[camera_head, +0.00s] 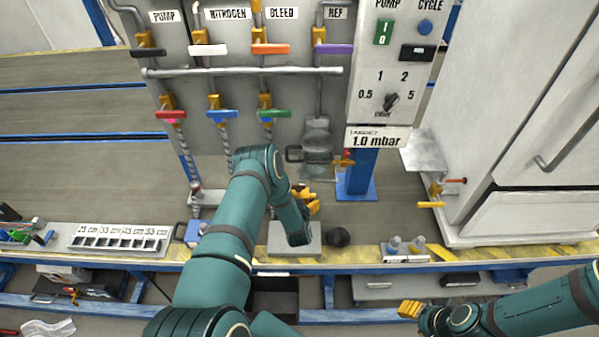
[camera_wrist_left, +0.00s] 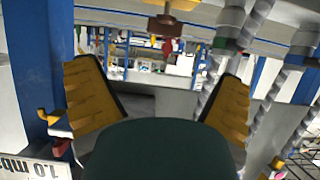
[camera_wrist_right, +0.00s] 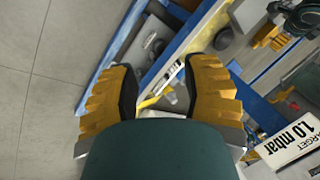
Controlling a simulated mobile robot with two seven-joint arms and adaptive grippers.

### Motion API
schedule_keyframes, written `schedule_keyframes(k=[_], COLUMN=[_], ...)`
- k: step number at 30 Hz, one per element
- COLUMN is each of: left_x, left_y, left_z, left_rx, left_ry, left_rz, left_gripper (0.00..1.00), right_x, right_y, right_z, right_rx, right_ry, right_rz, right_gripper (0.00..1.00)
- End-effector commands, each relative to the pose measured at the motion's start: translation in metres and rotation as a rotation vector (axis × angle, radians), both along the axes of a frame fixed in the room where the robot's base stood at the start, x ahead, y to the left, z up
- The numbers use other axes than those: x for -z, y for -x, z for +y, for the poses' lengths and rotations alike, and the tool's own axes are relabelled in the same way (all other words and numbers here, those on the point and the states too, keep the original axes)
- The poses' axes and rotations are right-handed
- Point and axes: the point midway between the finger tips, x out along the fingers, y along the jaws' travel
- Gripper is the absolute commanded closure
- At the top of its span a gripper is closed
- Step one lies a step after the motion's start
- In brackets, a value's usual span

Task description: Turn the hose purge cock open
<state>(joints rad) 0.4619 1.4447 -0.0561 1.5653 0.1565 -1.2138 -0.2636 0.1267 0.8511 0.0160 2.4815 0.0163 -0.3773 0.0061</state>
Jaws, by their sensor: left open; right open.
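I cannot tell for certain which fitting is the hose purge cock. Small brass cocks show at the blue post (camera_head: 357,180), one with a red handle (camera_head: 345,162), and at the white cabinet's left side, with a yellow handle (camera_head: 431,204). My left gripper (camera_head: 308,200) is open and empty, low before the panel, left of the blue post; its fingers (camera_wrist_left: 160,100) are spread in the left wrist view. A brass fitting with a brownish-red handle (camera_wrist_left: 165,25) shows beyond them. My right gripper (camera_head: 410,308) is open and empty at the lower right, below the bench edge.
The panel (camera_head: 215,85) carries colored valve handles, including red (camera_head: 171,114), blue (camera_head: 222,114) and green (camera_head: 274,113). A control box (camera_head: 390,95) hangs right of it. Small bottles (camera_head: 405,247) and a black knob-like object (camera_head: 339,237) stand near the bench's front edge. A white cabinet (camera_head: 525,150) fills the right.

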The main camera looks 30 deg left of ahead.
Motion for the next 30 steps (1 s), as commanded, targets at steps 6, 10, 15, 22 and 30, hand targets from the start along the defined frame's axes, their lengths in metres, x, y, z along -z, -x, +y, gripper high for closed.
schedule_keyframes(k=[6,10,15,22,30], left_x=[0.007,0.015,0.027,0.04,0.051], left_y=[-0.012,-0.029,-0.051,-0.079,-0.102], left_z=[0.014,0.023,0.036,0.053,0.067], left_rx=[-0.015,-0.014,-0.013,-0.013,-0.011], left_ry=[-0.02,-0.019,-0.017,-0.018,-0.017], left_rz=[-0.016,-0.016,-0.015,-0.016,-0.015], left_gripper=[0.06,0.06,0.06,0.06,0.06], right_x=[0.003,0.007,0.014,0.025,0.035], right_y=[0.001,0.002,0.004,0.008,0.012], right_z=[0.0,0.0,0.0,0.001,0.002], right_rx=[0.0,-0.002,-0.006,-0.013,-0.02], right_ry=[0.001,-0.001,-0.001,-0.004,-0.006], right_rz=[0.002,0.006,0.01,0.018,0.026], right_gripper=[0.53,0.53,0.53,0.53,0.53])
